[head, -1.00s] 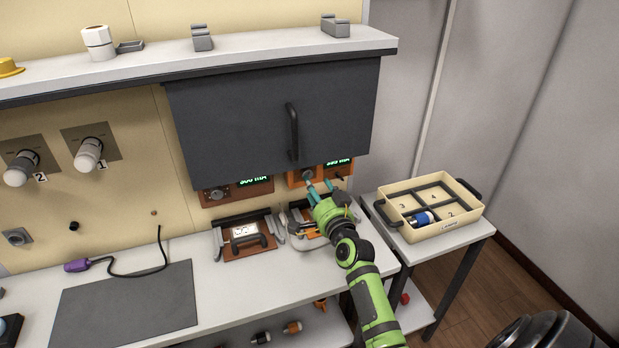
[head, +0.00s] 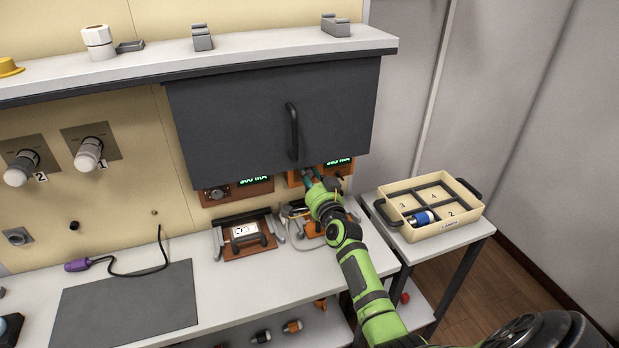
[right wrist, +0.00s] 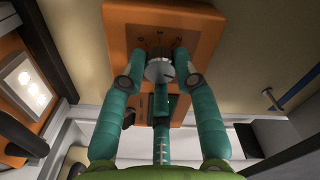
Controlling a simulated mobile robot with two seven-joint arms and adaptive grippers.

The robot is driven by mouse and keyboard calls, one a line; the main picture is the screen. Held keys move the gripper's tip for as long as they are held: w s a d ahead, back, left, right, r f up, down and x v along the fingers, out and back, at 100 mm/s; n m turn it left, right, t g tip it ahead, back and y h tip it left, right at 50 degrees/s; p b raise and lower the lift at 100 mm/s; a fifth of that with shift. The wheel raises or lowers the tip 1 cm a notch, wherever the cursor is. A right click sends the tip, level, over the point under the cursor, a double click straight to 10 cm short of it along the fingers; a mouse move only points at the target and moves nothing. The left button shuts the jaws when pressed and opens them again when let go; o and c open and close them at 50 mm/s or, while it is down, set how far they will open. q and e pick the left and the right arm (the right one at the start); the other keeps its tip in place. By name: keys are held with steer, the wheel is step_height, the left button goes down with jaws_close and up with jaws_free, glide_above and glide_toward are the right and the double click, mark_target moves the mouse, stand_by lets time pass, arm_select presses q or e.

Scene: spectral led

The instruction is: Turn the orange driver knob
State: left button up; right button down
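The orange driver (head: 293,179) is an orange box under the dark cabinet door, with a green display partly hidden by the door and my arm. In the right wrist view its orange face (right wrist: 200,25) carries a round grey knob (right wrist: 159,70). My right gripper (head: 310,180) is at the driver front. In the right wrist view its teal fingers (right wrist: 160,62) stand around the knob, two at the sides and one below. They look open, with narrow gaps at the sides. My left gripper is not in view.
A brown driver (head: 238,190) with its own knob stands to the left. The dark cabinet door (head: 240,125) with a vertical handle hangs just above my gripper. Below are framed fixtures with black handles (head: 248,236). A divided tray (head: 440,232) stands on a side table at right.

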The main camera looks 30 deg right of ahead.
steer(key=n, duration=0.4)
steer(key=shift+p, duration=0.4)
steer(key=c, duration=0.9)
jaws_free()
steer(key=shift+c, duration=0.2)
steer(key=v, duration=1.2)
